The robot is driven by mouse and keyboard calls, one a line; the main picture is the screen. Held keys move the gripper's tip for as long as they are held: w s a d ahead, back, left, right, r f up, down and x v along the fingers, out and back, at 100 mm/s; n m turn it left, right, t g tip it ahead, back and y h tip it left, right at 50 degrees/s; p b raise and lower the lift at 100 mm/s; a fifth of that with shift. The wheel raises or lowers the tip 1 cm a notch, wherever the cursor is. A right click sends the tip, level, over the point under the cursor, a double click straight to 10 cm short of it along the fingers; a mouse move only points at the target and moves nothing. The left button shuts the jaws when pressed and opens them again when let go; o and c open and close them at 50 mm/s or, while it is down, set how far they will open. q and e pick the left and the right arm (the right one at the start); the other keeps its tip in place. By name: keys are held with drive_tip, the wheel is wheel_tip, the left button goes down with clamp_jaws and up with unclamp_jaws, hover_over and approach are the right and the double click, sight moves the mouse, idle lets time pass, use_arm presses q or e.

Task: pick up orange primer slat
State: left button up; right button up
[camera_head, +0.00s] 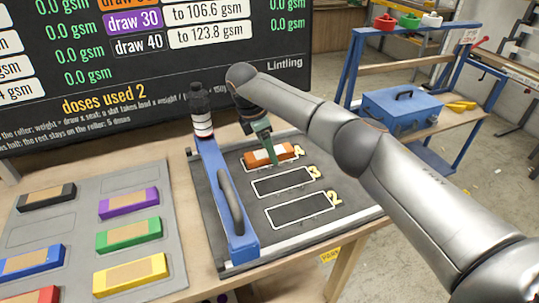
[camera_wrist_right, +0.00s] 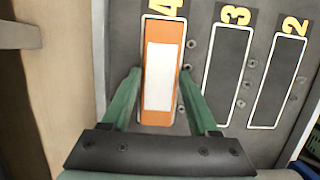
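The orange slat (camera_head: 270,155) with a pale pad on top lies in the outlined slot marked 4 on the dark board. It also shows in the right wrist view (camera_wrist_right: 163,75), lengthwise between the fingers. My right gripper (camera_head: 267,150) is down at the slat from above, its green fingers along the slat's two long sides. In the right wrist view my right gripper (camera_wrist_right: 160,74) looks open, with a finger close beside each side; firm contact cannot be made out. The near finger hides part of the slat in the head view. My left gripper is not in view.
Slots 3 (camera_head: 283,182) and 2 (camera_head: 300,208) are empty. A blue bar with a handle (camera_head: 230,203) and a dark bottle (camera_head: 201,112) stand left of them. A grey tray (camera_head: 85,222) holds several coloured slats. A blue toolbox (camera_head: 401,107) is on a bench behind.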

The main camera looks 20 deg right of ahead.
clamp_jaws()
drive_tip(key=shift+r, duration=0.1)
idle(0.3)
